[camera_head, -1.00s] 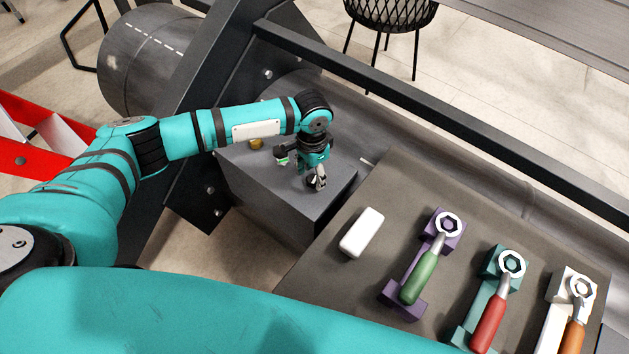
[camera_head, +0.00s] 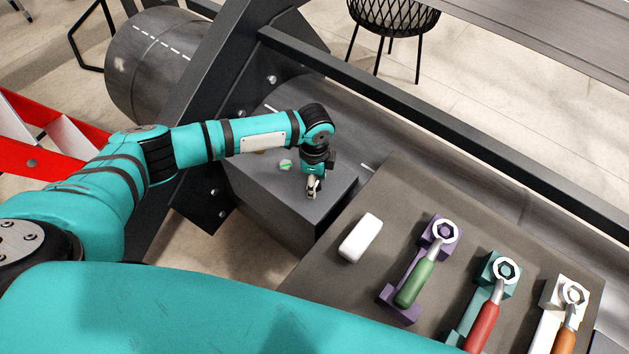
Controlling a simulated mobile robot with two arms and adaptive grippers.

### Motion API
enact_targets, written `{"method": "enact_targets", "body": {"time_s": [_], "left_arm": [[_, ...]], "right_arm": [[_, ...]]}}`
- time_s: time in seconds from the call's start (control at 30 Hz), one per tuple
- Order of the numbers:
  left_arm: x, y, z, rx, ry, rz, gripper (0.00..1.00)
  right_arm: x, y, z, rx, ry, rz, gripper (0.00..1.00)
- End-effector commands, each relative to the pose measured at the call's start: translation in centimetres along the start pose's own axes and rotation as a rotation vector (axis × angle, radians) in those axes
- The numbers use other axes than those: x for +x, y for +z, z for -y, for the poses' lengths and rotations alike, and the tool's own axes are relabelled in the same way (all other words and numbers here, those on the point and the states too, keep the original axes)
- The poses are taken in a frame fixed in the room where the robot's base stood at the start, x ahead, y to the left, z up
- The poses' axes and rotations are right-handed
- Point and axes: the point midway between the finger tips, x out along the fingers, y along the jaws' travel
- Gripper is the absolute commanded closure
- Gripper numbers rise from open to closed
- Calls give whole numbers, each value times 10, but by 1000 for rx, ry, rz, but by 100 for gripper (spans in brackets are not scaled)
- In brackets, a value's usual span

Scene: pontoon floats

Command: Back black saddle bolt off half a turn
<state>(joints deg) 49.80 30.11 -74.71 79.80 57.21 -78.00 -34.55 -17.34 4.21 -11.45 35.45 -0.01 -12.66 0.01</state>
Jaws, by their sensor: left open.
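My left gripper (camera_head: 313,187) points down over the front part of the top of a dark grey box (camera_head: 262,188). Its small fingers are open, and I see nothing held between them. I cannot make out the black saddle bolt for certain; the gripper and wrist cover part of the box top. A small green and white piece (camera_head: 286,165) shows on the box top left of the gripper. A brass-coloured bit (camera_head: 259,152) is mostly hidden behind my left forearm. My right gripper is not in view.
A brown-grey board (camera_head: 400,215) at the right carries a white block (camera_head: 360,238) and ring-ended wrenches with green (camera_head: 415,283), red (camera_head: 482,327) and orange (camera_head: 566,341) handles, on purple, teal and white holders. A dark rail (camera_head: 430,112) runs behind.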

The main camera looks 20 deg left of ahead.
Motion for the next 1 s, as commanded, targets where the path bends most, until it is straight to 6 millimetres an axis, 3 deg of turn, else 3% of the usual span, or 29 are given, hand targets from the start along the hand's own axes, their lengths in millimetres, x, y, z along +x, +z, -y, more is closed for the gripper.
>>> {"method": "enact_targets", "body": {"time_s": [0.1, 0.37, 0.8, 1.0], "left_arm": [[0, 0, 0, 168, 1, 1, 50], [0, 0, 0, 369, 0, 0, 50], [0, 0, 1, 1165, -1, 1, 50], [0, 0, 0, 1301, -1, 0, 50]], "right_arm": [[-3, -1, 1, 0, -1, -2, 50], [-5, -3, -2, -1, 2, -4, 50], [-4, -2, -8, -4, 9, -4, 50], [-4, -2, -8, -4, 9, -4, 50]]}}
